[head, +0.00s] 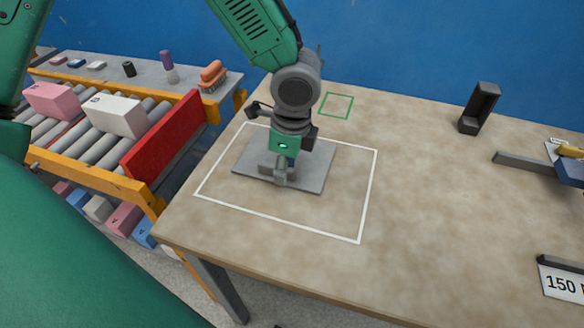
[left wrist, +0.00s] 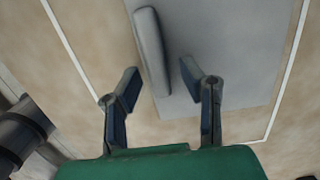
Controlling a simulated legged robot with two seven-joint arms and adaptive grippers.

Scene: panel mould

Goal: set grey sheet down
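The grey sheet (head: 312,176) lies flat on the table inside a white rectangle outline (head: 369,195), towards its left and back. A raised grey grip bar (left wrist: 152,50) stands on the sheet, which also fills the upper middle of the left wrist view (left wrist: 225,50). My left gripper (head: 286,162) is over the sheet, partly hiding it in the head view. In the left wrist view, its two fingers (left wrist: 160,82) are apart, one on each side of the bar's near end, with visible gaps to it. My right gripper is in neither view.
A small green square outline (head: 337,105) lies behind the sheet on the table (head: 430,235). A dark upright stand (head: 479,108) is at the back right. A roller conveyor with boxes (head: 117,116) and a red board (head: 163,138) are left. The table's middle is clear.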

